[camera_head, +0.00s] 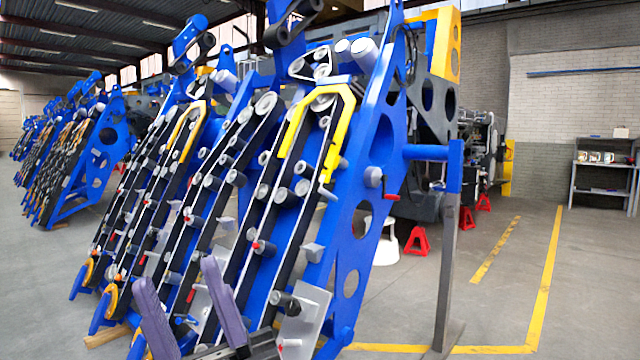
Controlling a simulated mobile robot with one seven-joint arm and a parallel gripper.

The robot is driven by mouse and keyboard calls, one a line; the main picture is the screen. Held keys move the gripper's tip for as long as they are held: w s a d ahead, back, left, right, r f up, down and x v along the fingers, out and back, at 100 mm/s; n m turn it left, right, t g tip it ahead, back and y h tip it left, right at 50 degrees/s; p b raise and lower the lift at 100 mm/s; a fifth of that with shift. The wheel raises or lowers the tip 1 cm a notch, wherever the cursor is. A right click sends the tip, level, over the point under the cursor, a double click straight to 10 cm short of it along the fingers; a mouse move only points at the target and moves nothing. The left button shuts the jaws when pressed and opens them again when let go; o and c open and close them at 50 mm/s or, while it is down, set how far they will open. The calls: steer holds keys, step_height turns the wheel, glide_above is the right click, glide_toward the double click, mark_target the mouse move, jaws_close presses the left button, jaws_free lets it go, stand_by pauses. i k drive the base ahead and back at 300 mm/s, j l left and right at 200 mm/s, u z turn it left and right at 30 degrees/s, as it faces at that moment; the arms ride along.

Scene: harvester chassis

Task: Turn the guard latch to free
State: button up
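My gripper (178,274) is at the bottom left of centre, with its two purple fingers spread wide apart. Nothing shows held between them; the machine's rollers and belts show behind. A yellow guard (340,132) arches over the upper end of the nearest belt row, up and to the right of my gripper. A small yellow tab (327,192) sits at the guard's lower right end. A small red handle (389,196) sticks out from the blue side plate (362,165) to the right. I cannot tell for sure which of these parts is the guard latch, nor its setting.
A grey post (447,265) with a blue top stands right of the machine. Red stands (417,240) and a white stool (386,245) are behind it. More blue machines (98,150) stand at the left. Floor at the right is clear, with yellow lines (548,280).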

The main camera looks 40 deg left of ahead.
mark_target(317, 186)
steer(key=i+j+u, duration=0.15)
steer(key=i+j, duration=0.2)
steer(key=j, duration=0.35)
steer(key=i+j+u, duration=0.15)
steer(key=i+j, duration=0.2)
steer(key=j, duration=0.35)
steer(key=i+j+u, duration=0.15)
steer(key=i+j, duration=0.25)
steer(key=j, duration=0.2)
steer(key=i+j+u, duration=0.15)
steer(key=i+j, duration=0.3)
steer(key=j, duration=0.15)
